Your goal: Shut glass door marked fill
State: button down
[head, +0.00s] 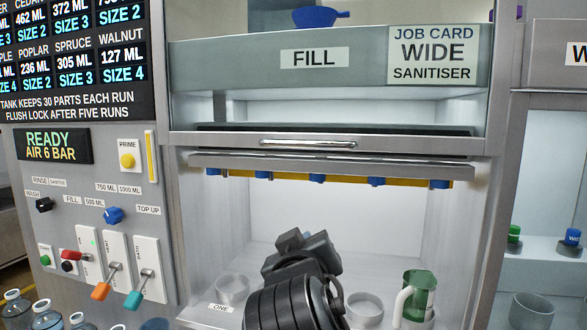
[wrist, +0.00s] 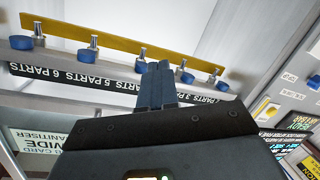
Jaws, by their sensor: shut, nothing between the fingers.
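The glass door marked FILL (head: 230,113) is raised in the head view, with its long handle (head: 308,143) along its lower edge. The bay below it stands open. The FILL label (head: 314,57) is on the band above. My gripper (head: 303,242) is in front of the open bay, below the handle and apart from it. In the wrist view my gripper's fingers (wrist: 157,84) are together and empty, pointing up toward a row of blue-capped nozzles (wrist: 183,76) on a yellow bar. I cannot tell how far the fingers are from the nozzles.
A green jug (head: 420,290) with a white handle stands at the bay's right side. Clear round rings (head: 366,306) lie on the bay floor. A control panel with levers (head: 115,275) is at the left. Another bay with green and blue caps (head: 573,237) is at the right.

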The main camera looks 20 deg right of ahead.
jog(key=s+a+r+m+g+y+p, duration=0.1)
jog(key=s+a+r+m+g+p, duration=0.2)
jog(key=r, duration=1.1)
jog(key=a+r+m+g+p, duration=0.1)
jog(key=a+r+m+g, duration=0.2)
jog(key=r, duration=1.2)
jog(key=w+d+f+m+b, duration=0.1)
jog(key=w+d+f+b, duration=0.4)
jog(key=f, duration=0.5)
jog(key=shift+w+d+t+b, duration=0.25)
jog(key=shift+w+t+b, duration=0.05)
jog(key=shift+w+b, duration=0.7)
jog(key=shift+s, duration=0.1)
